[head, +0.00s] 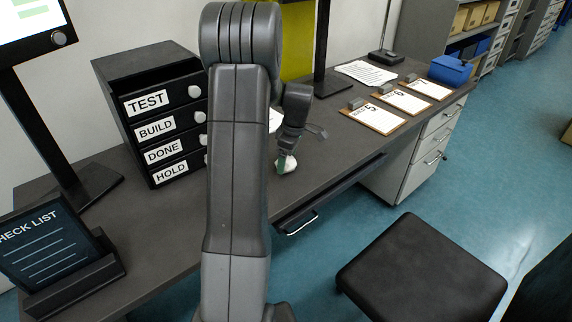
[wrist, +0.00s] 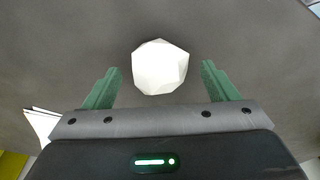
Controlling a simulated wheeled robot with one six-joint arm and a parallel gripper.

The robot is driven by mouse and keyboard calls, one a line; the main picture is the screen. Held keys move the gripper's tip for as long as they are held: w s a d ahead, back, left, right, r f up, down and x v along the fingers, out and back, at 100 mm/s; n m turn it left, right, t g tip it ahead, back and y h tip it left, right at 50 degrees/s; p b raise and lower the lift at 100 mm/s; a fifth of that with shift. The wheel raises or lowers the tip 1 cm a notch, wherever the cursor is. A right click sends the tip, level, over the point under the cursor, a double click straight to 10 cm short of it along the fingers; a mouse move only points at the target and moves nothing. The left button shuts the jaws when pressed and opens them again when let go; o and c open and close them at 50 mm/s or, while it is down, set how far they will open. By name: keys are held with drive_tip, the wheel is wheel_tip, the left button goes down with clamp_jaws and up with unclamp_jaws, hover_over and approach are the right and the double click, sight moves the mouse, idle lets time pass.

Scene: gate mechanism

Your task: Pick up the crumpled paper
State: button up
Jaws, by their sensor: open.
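The crumpled paper (wrist: 160,67) is a white faceted ball on the dark grey desk in the wrist view. It lies between and slightly beyond the two green fingertips of my gripper (wrist: 162,82), with a gap on each side. In the head view the paper (head: 287,164) shows small at the tip of my gripper (head: 284,157), near the desk's front edge. My gripper is open and points down at the paper; the frames do not show clearly how high it is above the desk.
A black drawer unit (head: 152,112) labelled TEST, BUILD, DONE and HOLD stands left of my arm. Numbered clipboards (head: 402,101) lie to the right on the desk (head: 330,118). A black stool (head: 422,270) stands in front. White sheets (wrist: 42,122) show at the wrist view's left edge.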

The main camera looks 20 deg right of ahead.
drive_tip(key=shift+a+f, duration=0.1)
drive_tip(key=shift+f, duration=0.8)
drive_tip(key=shift+c, duration=0.2)
drive_tip(key=c, duration=1)
wheel_tip(320, 180, up, 10)
drive_tip(key=shift+r+p, duration=0.1)
drive_tip(key=shift+p, duration=0.4)
